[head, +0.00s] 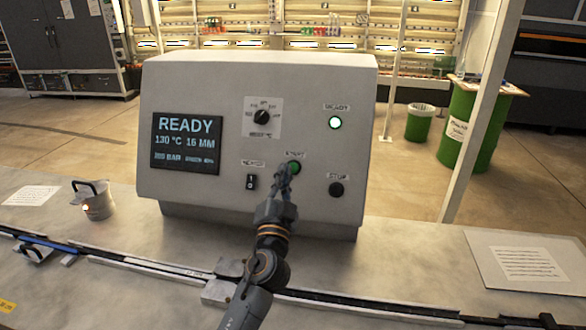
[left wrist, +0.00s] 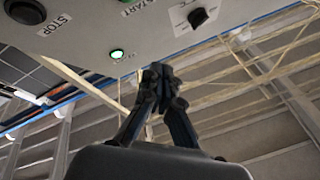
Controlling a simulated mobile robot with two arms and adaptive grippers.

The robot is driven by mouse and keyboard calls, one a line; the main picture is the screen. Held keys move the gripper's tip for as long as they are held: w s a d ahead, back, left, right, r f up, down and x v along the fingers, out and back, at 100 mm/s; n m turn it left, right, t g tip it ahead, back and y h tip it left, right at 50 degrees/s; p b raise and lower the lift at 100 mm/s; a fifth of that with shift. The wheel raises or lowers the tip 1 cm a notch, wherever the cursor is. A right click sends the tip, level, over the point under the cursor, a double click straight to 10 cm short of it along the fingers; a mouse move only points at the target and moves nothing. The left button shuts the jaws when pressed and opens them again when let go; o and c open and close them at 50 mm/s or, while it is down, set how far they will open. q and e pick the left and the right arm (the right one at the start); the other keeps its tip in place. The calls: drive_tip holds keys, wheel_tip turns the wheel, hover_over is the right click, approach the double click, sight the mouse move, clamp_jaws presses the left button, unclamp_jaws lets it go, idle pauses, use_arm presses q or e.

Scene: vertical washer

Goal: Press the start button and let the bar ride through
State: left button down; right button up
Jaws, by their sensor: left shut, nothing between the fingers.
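The grey control box (head: 255,130) stands on the bench, and its screen (head: 186,142) reads READY, 130 °C, 16 MM. The green start button (head: 295,167) is on its front, partly covered by my left gripper (head: 286,168). The gripper is shut and empty, with its tips at the button in the head view; contact cannot be told. In the left wrist view the shut fingertips (left wrist: 158,72) show below the START label. A long dark bar (head: 130,262) lies along the bench track, with a blue length (head: 50,242) at the left. My right gripper is out of view.
A black stop button (head: 336,189) is right of start, under a lit ready lamp (head: 335,123). A rocker switch (head: 252,182) and a knob (head: 261,117) are also on the panel.

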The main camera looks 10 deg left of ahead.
use_arm(q)
drive_tip(key=shift+f, duration=0.1)
drive_tip(key=w+f+b, duration=0.3)
drive_tip(key=w+b, duration=0.4)
drive_tip(key=w, duration=0.1)
drive_tip(key=shift+f, duration=0.4)
drive_tip(key=shift+s, duration=0.1)
idle(0.5)
idle(0.7)
drive_tip(key=shift+w+f+b, duration=0.2)
drive_tip(key=shift+w+b, duration=0.2)
drive_tip(key=shift+b, duration=0.3)
